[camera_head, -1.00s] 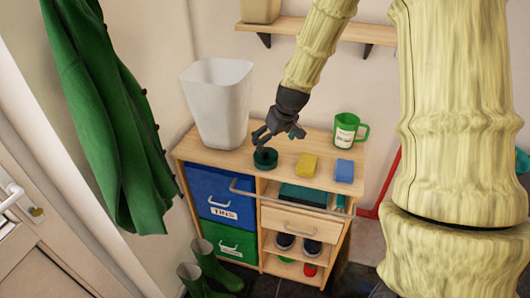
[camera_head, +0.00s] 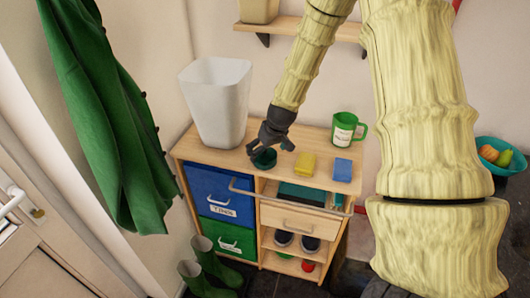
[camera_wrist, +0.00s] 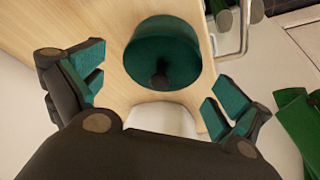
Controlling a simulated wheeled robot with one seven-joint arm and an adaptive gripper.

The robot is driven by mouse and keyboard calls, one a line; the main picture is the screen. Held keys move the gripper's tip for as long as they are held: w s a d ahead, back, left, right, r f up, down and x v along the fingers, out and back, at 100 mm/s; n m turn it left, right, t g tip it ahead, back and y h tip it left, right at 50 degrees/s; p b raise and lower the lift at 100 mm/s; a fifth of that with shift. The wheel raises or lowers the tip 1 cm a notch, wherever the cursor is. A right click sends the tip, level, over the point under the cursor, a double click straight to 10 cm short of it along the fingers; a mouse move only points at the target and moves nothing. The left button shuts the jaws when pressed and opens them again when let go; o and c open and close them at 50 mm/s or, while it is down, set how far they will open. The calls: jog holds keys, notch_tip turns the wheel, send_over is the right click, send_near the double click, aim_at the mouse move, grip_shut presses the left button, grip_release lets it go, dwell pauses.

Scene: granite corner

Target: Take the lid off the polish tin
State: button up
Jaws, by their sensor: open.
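The polish tin (camera_head: 264,160) is a small round dark-green tin on the wooden cabinet top, near its front edge. In the wrist view the green tin (camera_wrist: 150,45) shows from above, with a dark round knob (camera_wrist: 160,80) on its lid. The lid appears to be on. My gripper (camera_head: 268,148) is just above the tin, pointing down at it. In the wrist view its green-padded fingers (camera_wrist: 155,88) are spread wide, with the tin between and beyond them. Nothing is held. I cannot tell whether a finger touches the tin.
On the cabinet top (camera_head: 240,170), a yellow block (camera_head: 305,164) and a blue block (camera_head: 343,170) lie right of the tin. A green mug (camera_head: 345,132) stands behind them. A tall white bin (camera_head: 215,105) stands back left. A rail (camera_head: 285,201) runs along the front.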

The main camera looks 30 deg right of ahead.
jog(key=shift+w+f, duration=0.15)
jog(key=shift+f, duration=0.15)
jog(key=c, duration=0.9)
jog(key=shift+r, duration=0.15)
